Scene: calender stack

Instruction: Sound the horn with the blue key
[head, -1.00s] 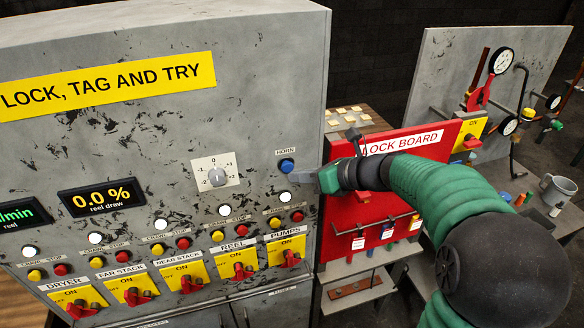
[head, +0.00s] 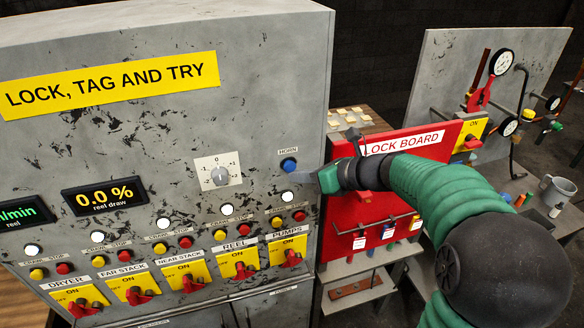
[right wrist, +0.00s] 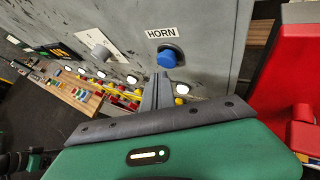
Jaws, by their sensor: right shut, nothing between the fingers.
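The blue key (head: 289,165) is a round blue button under the label HORN, near the right edge of the grey panel's face. It also shows in the right wrist view (right wrist: 166,57), straight ahead of the fingers. My right gripper (head: 306,178) is shut and empty, just to the right of the blue key and slightly below it in the head view. In the right wrist view its closed fingertips (right wrist: 164,77) point at the lower part of the key. I cannot tell whether they touch it. My left gripper is not in view.
The grey panel (head: 110,160) carries a white dial (head: 219,175), lamps, yellow and red keys and several red switches on yellow plates. The red lock board (head: 340,215) stands close to the right, behind my right arm. A grey gauge board (head: 445,75) and a mug (head: 556,190) are farther right.

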